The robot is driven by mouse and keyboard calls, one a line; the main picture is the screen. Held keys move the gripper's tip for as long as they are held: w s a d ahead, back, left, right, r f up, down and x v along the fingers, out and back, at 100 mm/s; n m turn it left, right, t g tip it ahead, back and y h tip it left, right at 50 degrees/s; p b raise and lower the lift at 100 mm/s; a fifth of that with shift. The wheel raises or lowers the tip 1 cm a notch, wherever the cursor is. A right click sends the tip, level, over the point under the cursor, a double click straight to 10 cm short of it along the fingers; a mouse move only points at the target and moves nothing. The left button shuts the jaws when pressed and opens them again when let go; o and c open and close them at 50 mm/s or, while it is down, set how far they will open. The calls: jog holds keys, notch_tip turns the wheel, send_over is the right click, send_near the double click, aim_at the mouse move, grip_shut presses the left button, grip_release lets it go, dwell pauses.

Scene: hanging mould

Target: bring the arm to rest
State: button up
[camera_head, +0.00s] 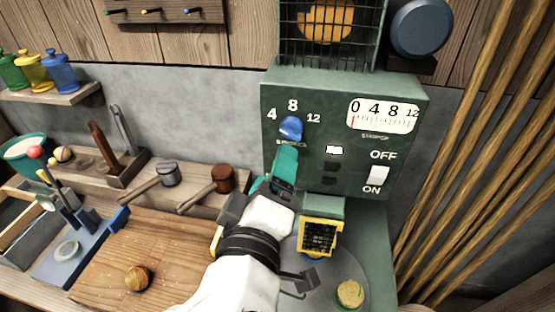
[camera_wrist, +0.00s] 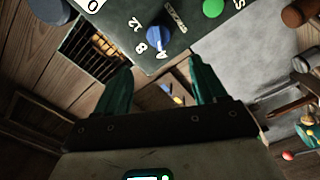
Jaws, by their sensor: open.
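My gripper (camera_head: 287,155) is open, with teal fingers, in front of the green machine panel. It is just below the blue knob (camera_head: 291,127) in the head view. In the wrist view my gripper (camera_wrist: 162,78) shows both fingers spread with nothing between them. The blue knob (camera_wrist: 158,38) lies beyond the fingertips there and looks clear of them. My white arm reaches up from the bottom of the head view and hides part of the bench.
The green machine (camera_head: 345,100) has a dial (camera_head: 382,115) with its needle near 0 and a white OFF/ON switch (camera_head: 379,174). A yellow-framed mould (camera_head: 320,237) hangs beside my wrist. Mallets (camera_head: 168,174) and a wooden board (camera_head: 150,245) lie left. Poles (camera_head: 490,130) lean right.

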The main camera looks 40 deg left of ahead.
jog(key=shift+s+d, duration=0.2)
jog(key=shift+s, duration=0.15)
dwell(0.3)
jog(key=w+d+f+m+g+h, duration=0.1)
jog(key=w+d+f+m+h, duration=0.25)
jog(key=d+f, duration=0.4)
jog(key=w+d+f+m+g+h, duration=0.1)
jog(key=w+d+f+m+h, duration=0.25)
jog(key=d+f, duration=0.4)
jog(key=d+f+m+g+h, duration=0.15)
jog(key=d+f, duration=0.25)
jog(key=d, duration=0.4)
jog(key=d+f+m+g+h, duration=0.1)
jog(key=d+f+m+g, duration=0.15)
jog(key=d+f, duration=0.4)
jog(key=s+d+f+m+g, duration=0.4)
jog(key=s+d+f, duration=0.1)
jog(key=s+d, duration=0.5)
jog(key=s+d+f+m+g, duration=0.4)
jog(key=s+d+f, duration=0.1)
jog(key=s+d, duration=0.6)
jog(key=shift+s+f, duration=0.4)
jog(key=shift+s, duration=0.2)
